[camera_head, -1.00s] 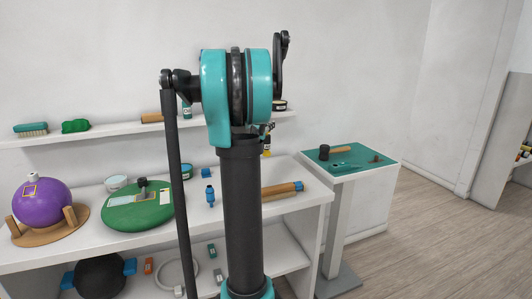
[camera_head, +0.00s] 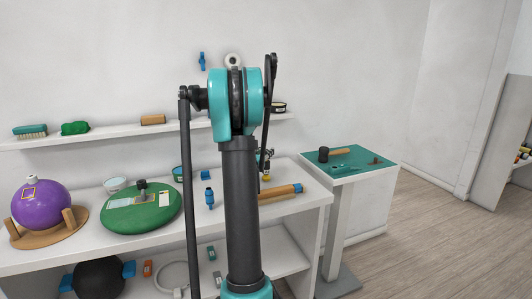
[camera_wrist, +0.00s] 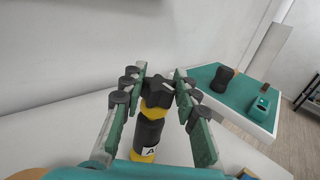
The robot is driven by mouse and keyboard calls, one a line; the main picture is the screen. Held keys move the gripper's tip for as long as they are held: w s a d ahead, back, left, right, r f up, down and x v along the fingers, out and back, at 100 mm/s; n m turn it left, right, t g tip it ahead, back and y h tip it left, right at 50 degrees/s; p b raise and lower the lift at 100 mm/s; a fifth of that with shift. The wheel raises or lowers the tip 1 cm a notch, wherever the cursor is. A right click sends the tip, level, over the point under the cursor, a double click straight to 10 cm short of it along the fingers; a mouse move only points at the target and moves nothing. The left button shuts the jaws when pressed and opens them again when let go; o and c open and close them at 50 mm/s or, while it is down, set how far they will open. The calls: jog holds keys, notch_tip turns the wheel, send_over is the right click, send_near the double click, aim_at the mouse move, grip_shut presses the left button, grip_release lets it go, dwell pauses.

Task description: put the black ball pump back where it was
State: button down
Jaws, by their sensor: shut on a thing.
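The black ball pump (camera_wrist: 150,130), with yellow bands, a white label with a letter and a dark knob on top, stands about upright in the wrist view. My gripper (camera_wrist: 160,82) is shut on its upper part, a finger on each side. Its lower end is partly hidden by my gripper's body, so I cannot tell whether it touches the shelf. In the head view only a small yellow part of the pump (camera_head: 266,178) shows beside my arm, low over the right part of the white shelf top (camera_head: 232,212).
A tan roller with blue end (camera_head: 278,193) lies close by at the right. A blue bottle-like thing (camera_head: 209,198) and a green disc (camera_head: 150,219) stand to the left. A narrow upper shelf (camera_head: 105,132) runs behind. A teal-topped stand (camera_head: 350,163) holds a mallet.

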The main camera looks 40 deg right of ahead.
jog(key=shift+f, duration=0.15)
jog(key=c, duration=1.1)
grip_release()
jog(key=shift+c, duration=0.2)
jog(key=shift+s+a, duration=0.1)
jog(key=shift+a, duration=0.1)
jog(key=v, duration=1.1)
jog(key=shift+a, duration=0.3)
